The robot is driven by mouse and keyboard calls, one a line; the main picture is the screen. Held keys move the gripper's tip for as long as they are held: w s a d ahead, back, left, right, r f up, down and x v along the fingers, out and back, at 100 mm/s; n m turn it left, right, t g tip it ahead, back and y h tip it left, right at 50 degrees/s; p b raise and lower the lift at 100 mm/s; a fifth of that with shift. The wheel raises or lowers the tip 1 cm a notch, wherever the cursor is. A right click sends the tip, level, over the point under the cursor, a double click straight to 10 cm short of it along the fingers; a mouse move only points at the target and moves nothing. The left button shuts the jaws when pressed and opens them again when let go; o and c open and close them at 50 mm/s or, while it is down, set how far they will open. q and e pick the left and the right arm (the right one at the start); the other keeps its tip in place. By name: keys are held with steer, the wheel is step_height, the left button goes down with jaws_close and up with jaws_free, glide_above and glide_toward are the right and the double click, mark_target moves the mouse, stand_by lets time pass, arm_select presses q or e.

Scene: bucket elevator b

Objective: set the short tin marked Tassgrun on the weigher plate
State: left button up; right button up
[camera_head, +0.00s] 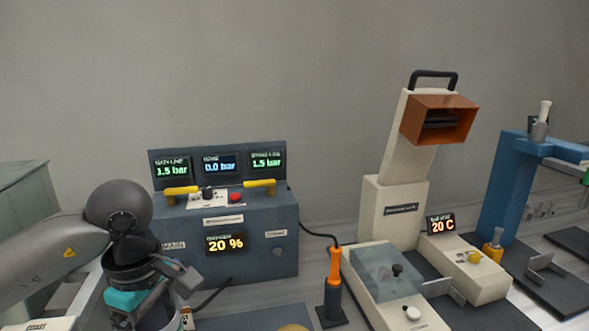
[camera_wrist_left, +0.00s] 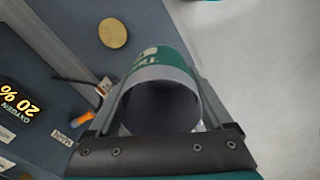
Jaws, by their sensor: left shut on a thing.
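My left gripper (camera_head: 158,292) is low at the left in the head view, in front of the blue-grey console. In the left wrist view it is shut on a round tin (camera_wrist_left: 160,72) with a green label and a grey rim, its dark round end facing the camera. A few white letters show on the label, but I cannot read the name. A round brass-coloured disc (camera_wrist_left: 113,32) lies on a dark surface beyond the tin and apart from it; its edge shows in the head view (camera_head: 293,328). I cannot tell whether this disc is the weigher plate. My right gripper is out of view.
The console (camera_head: 270,240) with pressure screens and yellow handles stands behind the gripper. An orange-handled tool (camera_head: 334,270) stands upright right of it. A cream machine (camera_head: 400,205) with an orange hood and a blue stand (camera_head: 510,190) are farther right.

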arm_select(q)
steer(key=m, duration=0.2)
steer(key=d+m, duration=0.1)
steer(key=m, duration=0.1)
steer(key=shift+s+d+f, duration=0.1)
steer(key=shift+s, duration=0.3)
steer(key=m, duration=0.2)
steer(key=d+m, duration=0.1)
steer(key=shift+s+f+m, duration=0.1)
steer(key=shift+s+m, duration=0.3)
steer(key=m, duration=0.2)
steer(key=s+d+m, duration=0.1)
steer(key=m, duration=0.2)
steer(key=s+d+m, duration=0.1)
steer(key=m, duration=0.1)
steer(key=shift+f+m, duration=0.25)
steer(key=shift+m, duration=0.05)
steer(key=shift+w, duration=0.1)
